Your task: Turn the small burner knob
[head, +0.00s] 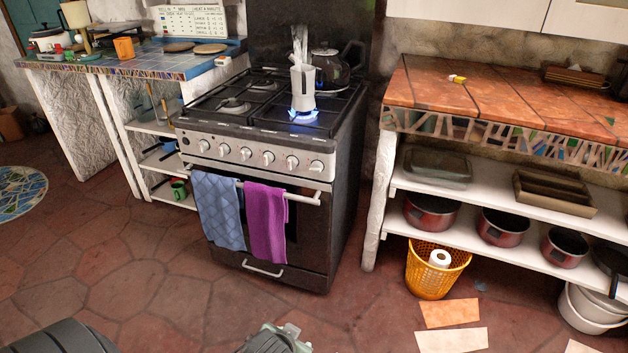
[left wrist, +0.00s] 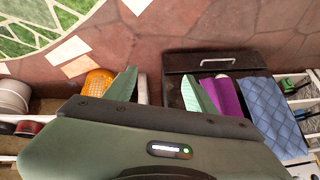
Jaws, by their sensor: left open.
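The stove (head: 262,165) stands in the middle of the head view. A row of several silver knobs (head: 246,154) runs along its front panel; I cannot tell which one is the small burner knob. A blue flame (head: 303,114) burns on the right front burner under a pale metal pot (head: 302,88). My left gripper (left wrist: 160,82) is open and empty in the left wrist view, its two pale green fingers apart. It is low in front of the stove, away from the knobs, which do not show in that view. My right gripper is not seen.
A blue towel (head: 217,210) and a purple towel (head: 266,222) hang on the oven handle below the knobs. A dark kettle (head: 331,70) stands at the back. A yellow basket (head: 434,280) stands right of the stove. The floor in front is mostly clear.

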